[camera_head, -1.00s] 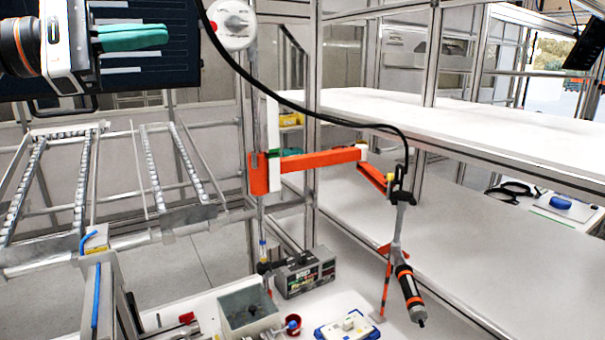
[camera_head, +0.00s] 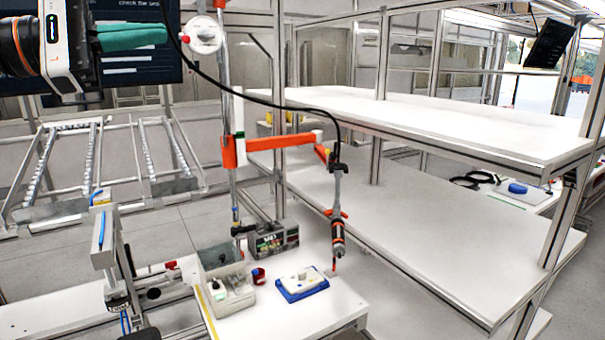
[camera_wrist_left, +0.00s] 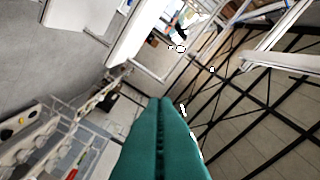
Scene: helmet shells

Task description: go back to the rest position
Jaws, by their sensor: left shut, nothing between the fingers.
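My left gripper (camera_head: 133,37) is at the upper left of the head view, with green fingers pointing right. The fingers are shut with nothing between them. In the left wrist view the two green fingers (camera_wrist_left: 160,140) lie side by side, touching, over open floor. The gripper is in the air, in front of a dark screen (camera_head: 140,70) and apart from everything. My right gripper is not in either view. No helmet shell can be made out.
A white workbench (camera_head: 315,318) carries a blue and white tray (camera_head: 302,284) and a grey bin (camera_head: 228,290). A screwdriver tool (camera_head: 338,225) hangs from an orange arm (camera_head: 275,143). White shelves (camera_head: 440,235) stand at the right, and a roller rack (camera_head: 95,170) at the left. Floor shows between.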

